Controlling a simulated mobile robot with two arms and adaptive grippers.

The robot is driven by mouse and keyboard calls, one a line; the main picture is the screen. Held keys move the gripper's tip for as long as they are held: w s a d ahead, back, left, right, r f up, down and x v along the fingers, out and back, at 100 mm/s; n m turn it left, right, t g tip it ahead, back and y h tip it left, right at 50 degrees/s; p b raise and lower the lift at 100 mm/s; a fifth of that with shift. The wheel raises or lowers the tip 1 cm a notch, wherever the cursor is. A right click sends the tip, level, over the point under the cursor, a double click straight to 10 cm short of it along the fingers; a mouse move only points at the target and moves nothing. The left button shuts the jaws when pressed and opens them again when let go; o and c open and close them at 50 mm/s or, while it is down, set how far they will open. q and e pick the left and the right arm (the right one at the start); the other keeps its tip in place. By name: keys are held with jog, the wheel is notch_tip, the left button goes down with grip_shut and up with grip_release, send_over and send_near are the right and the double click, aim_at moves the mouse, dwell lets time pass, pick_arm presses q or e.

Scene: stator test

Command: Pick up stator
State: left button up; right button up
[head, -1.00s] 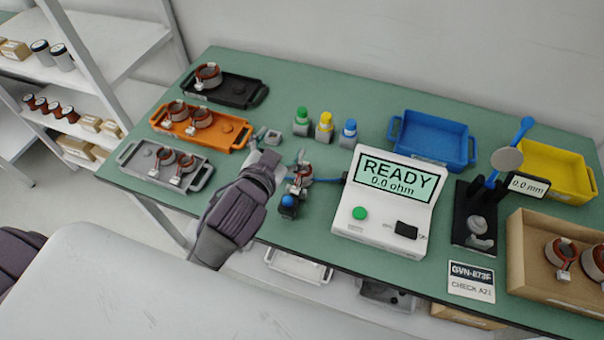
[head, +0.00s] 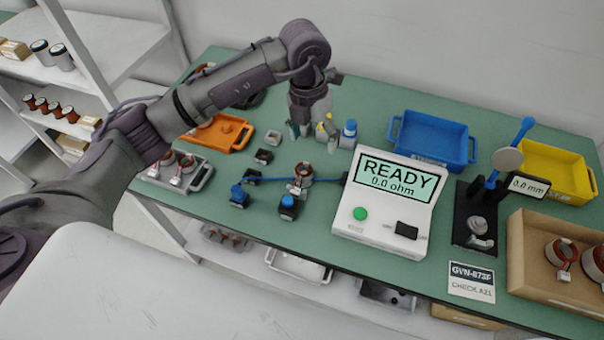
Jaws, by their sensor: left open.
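A copper-red stator (head: 303,174) sits on the green table, left of the white tester, with a blue lead beside it. My left gripper (head: 312,132) points down, open and with nothing visible between its fingers, behind that stator and in front of the coloured bottles. Two stators (head: 187,163) sit in the grey tray (head: 203,178). Others (head: 563,253) lie in the cardboard box (head: 520,262) at the right. My left arm hides much of the orange tray (head: 240,137) and the dark tray behind it. My right gripper is not in view.
The tester (head: 388,205) reads READY, 0.0 ohm. Blue-topped clips (head: 288,206) stand near the front edge. A blue bin (head: 435,138), a yellow bin (head: 560,170) and a black gauge stand (head: 472,215) fill the right side. A white shelf rack stands left.

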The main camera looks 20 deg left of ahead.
pick_arm(q)
jog(key=a+y, duration=0.1)
jog(key=a, duration=0.2)
jog(key=p, duration=0.2)
send_over(303, 169)
jog(key=s, duration=0.2)
jog(key=shift+n, duration=0.3)
jog(key=f, duration=0.7)
jog(key=shift+w+d+f, duration=0.2)
jog(key=shift+w+f, duration=0.05)
notch_tip(303, 169, down, 5)
jog(key=shift+s+d+r+p, duration=0.1)
jog(key=shift+r+p, duration=0.05)
jog(key=shift+p, duration=0.8)
jog(key=shift+f, duration=0.5)
jog(key=c, duration=1.3)
